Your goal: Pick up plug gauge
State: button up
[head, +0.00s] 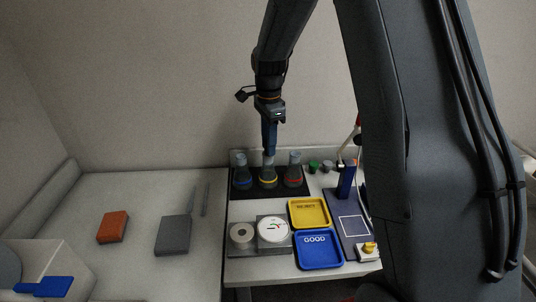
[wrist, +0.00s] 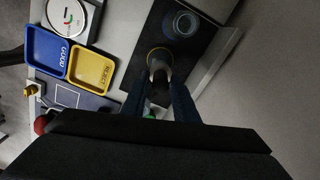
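I cannot pick out the plug gauge for certain. A thin grey rod (head: 205,200) lies on the left worktop and is too small to identify. My gripper (head: 269,152) points down over the middle flask (head: 268,182), which has a yellow band and stands on a black mat (head: 240,195). In the wrist view the two blue fingers (wrist: 160,80) come down on either side of the flask's pale neck. Whether they touch it is not clear.
Flasks with a blue band (head: 242,181) and a red band (head: 293,180) stand on either side. A yellow tray (head: 309,225), a blue tray (head: 319,262) and a white dial (head: 273,229) lie in front. An orange block (head: 113,227) and a grey block (head: 173,236) lie left.

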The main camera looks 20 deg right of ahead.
grip_shut()
jog(key=shift+r, duration=0.1)
notch_tip(320, 180, up, 10)
jog(key=b, duration=0.3)
jog(key=shift+f, duration=0.2)
jog(key=shift+r+p, duration=1.5)
jog(key=shift+r, duration=0.45)
